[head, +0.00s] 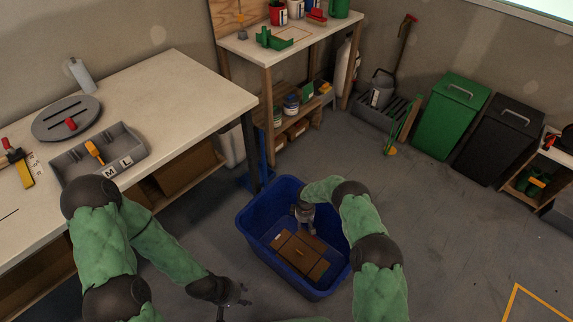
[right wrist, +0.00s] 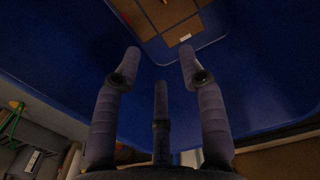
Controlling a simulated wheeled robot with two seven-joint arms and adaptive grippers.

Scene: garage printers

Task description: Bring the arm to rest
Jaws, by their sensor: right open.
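My right arm reaches over the blue bin (head: 258,242) on the floor. My right gripper (head: 308,229) points down inside the bin, above brown cardboard boxes (head: 301,256). In the right wrist view the right gripper (right wrist: 160,68) has its fingers spread with nothing between them. Blue bin walls (right wrist: 255,90) surround it and brown cardboard (right wrist: 170,14) shows beyond the fingertips. My left gripper (head: 234,300) hangs low over the floor, left of the bin. Its small dark fingers look apart and hold nothing that I can see.
A workbench (head: 165,85) with a grey tray (head: 128,146) stands at left, near my left arm. A shelf table (head: 245,46) stands behind the bin. Green (head: 449,118) and black (head: 498,140) bins line the wall. The floor at right (head: 450,230) is clear.

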